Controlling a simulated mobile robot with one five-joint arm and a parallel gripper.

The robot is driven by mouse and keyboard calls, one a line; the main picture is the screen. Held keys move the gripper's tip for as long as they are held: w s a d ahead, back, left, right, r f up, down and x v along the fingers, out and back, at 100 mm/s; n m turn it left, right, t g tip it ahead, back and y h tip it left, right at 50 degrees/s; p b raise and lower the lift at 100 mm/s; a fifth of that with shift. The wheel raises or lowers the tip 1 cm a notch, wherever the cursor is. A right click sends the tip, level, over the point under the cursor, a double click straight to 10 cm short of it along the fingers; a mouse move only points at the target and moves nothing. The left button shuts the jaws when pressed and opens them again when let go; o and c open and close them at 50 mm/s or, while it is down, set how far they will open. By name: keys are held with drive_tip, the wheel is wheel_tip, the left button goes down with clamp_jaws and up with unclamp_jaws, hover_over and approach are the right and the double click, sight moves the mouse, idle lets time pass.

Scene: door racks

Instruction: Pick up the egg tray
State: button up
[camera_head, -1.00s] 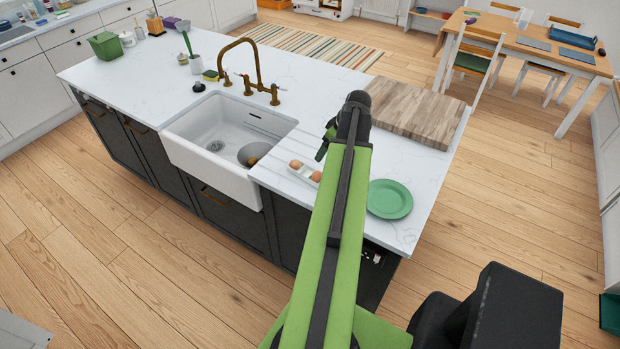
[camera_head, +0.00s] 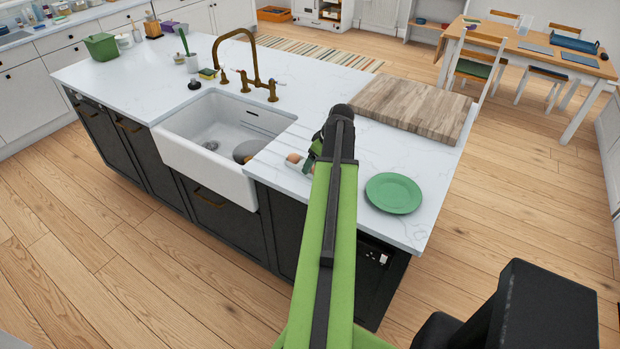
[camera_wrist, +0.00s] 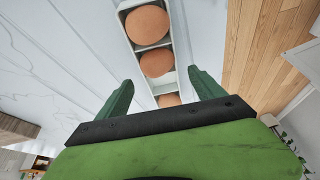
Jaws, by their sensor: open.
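The egg tray (camera_wrist: 177,41) is a narrow white tray holding brown eggs in a row. In the wrist view it runs from the top centre down between my fingers, and its lower end is hidden behind my gripper. In the head view the egg tray (camera_head: 293,163) lies on the white counter right of the sink, mostly hidden by my arm. My gripper (camera_wrist: 163,90) is open, with one green finger on each side of the tray's near end. I cannot tell whether the fingers touch it. In the head view my gripper (camera_head: 314,150) is at the tray, partly hidden.
A green plate (camera_head: 393,193) lies right of my arm on the counter. A wooden cutting board (camera_head: 415,108) is behind it. The sink (camera_head: 222,130) with a brass tap (camera_head: 250,55) is to the left. The counter's front edge is close to the tray.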

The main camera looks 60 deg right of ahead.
sight(313, 167)
drive_tip(key=b+x, duration=0.2)
drive_tip(key=x, duration=0.1)
drive_tip(key=shift+s+f, duration=0.1)
drive_tip(key=shift+f, duration=0.2)
drive_tip(key=shift+r, duration=0.15)
drive_tip(key=shift+a, duration=0.1)
drive_tip(key=shift+c, duration=0.2)
drive_tip(key=c, duration=1.5)
